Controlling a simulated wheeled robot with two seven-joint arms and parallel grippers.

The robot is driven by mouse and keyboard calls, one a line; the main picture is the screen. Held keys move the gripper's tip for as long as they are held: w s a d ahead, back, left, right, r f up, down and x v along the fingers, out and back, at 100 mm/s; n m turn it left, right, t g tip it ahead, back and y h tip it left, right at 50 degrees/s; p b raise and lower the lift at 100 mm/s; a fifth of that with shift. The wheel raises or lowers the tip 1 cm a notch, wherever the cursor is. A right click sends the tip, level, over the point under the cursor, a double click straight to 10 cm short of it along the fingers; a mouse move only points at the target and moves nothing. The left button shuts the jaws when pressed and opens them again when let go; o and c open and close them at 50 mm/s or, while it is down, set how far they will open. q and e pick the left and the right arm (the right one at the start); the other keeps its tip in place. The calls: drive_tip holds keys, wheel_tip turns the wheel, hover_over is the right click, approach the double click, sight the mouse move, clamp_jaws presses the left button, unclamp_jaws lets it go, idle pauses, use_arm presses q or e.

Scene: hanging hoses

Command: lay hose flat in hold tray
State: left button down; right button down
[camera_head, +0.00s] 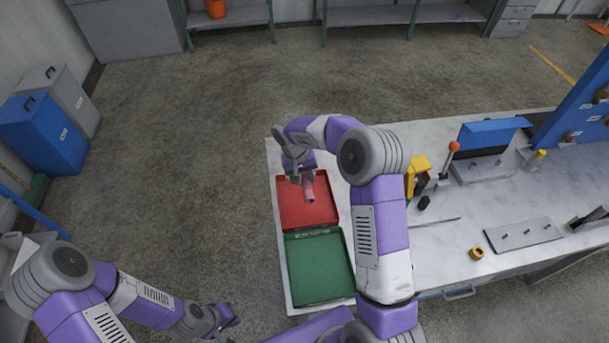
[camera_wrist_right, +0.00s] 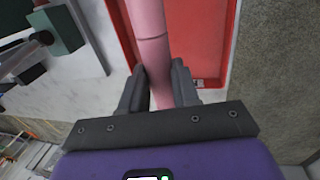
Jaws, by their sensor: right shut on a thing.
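A pink hose (camera_head: 309,188) shows as a short piece over the red tray (camera_head: 293,215) in the head view. My right gripper (camera_head: 299,174) is above the tray's far end, shut on the hose. In the right wrist view the hose (camera_wrist_right: 149,35) runs between the fingers of my right gripper (camera_wrist_right: 160,85), with the red tray (camera_wrist_right: 205,45) behind it. I cannot tell whether the hose touches the tray floor. My left gripper (camera_head: 228,317) hangs low left of the table, away from the hose; its jaws are too small to read.
A green tray (camera_head: 320,272) adjoins the red one on the near side and looks empty. The white table (camera_head: 455,215) carries a yellow tool (camera_head: 417,175), a grey plate (camera_head: 523,235) and a blue-topped fixture (camera_head: 488,132). Floor left of the table is clear.

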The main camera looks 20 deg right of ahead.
drive_tip(key=shift+f+b, duration=3.05)
drive_tip(key=shift+f, duration=2.25)
drive_tip(key=c, duration=0.8)
unclamp_jaws()
drive_tip(key=shift+o, duration=0.2)
drive_tip(key=shift+r, duration=0.1)
wheel_tip(320, 180, up, 7)
drive_tip(key=a, duration=0.1)
drive_tip(key=shift+w+a+r+p, duration=0.15)
drive_tip(key=shift+w+a+p, duration=0.05)
drive_tip(key=shift+p, duration=0.25)
